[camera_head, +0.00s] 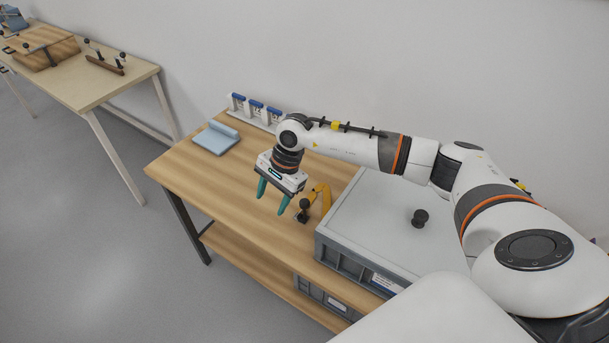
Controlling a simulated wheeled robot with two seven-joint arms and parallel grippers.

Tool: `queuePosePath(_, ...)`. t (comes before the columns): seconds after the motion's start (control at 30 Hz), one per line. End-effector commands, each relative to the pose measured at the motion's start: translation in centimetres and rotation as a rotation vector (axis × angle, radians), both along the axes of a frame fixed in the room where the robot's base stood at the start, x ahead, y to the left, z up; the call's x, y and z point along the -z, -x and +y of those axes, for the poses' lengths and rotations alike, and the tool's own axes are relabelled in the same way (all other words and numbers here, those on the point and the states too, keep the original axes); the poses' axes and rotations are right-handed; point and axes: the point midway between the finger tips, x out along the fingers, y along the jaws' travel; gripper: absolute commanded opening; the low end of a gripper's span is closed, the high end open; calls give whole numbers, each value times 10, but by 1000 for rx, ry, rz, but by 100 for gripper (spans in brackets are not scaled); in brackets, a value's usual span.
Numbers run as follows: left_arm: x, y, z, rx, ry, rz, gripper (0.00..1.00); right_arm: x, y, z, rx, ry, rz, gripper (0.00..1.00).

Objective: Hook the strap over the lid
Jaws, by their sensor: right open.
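A grey crate with a flat lid (376,213) stands on the near right part of the wooden table. A black knob (420,217) sticks up from the lid. An orange bent piece, which looks like the strap (325,197), stands just left of the crate, with a small black knob (303,205) beside it. It does not lie over the lid. My right gripper (271,204) is open and empty, with teal fingers pointing down over the table, left of the orange piece and apart from it. My left gripper is not in view.
A folded light-blue cloth (216,138) lies at the table's far left end. A rack with blue-topped items (256,108) stands by the wall. Another crate (322,297) sits on the lower shelf. A second table (95,86) holds wooden items. The wooden tabletop (205,181) is clear at left.

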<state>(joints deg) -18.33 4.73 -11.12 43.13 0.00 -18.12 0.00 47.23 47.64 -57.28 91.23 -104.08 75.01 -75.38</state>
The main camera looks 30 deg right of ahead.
Motion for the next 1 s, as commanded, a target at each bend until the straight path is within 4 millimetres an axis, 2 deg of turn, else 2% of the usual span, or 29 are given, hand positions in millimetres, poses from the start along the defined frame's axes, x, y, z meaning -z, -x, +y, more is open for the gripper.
queuePosePath(0.03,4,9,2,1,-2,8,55,-3,-4,-29,-16,98,7,55)
queuePosePath(0.1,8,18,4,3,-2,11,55,-6,-5,-58,-38,203,27,55)
queuePosePath(0.23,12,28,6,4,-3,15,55,-11,-4,-89,-54,311,54,55)
queuePosePath(0.37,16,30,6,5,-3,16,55,-7,-3,-96,-59,335,64,55)
queuePosePath(0.47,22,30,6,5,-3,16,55,4,-3,-95,-59,334,64,55)
queuePosePath(0.8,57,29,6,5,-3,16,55,66,-3,-94,-57,330,65,55)
queuePosePath(0.9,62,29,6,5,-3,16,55,77,-3,-94,-58,330,63,55)
queuePosePath(1.0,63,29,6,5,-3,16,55,79,-3,-94,-57,330,62,55)
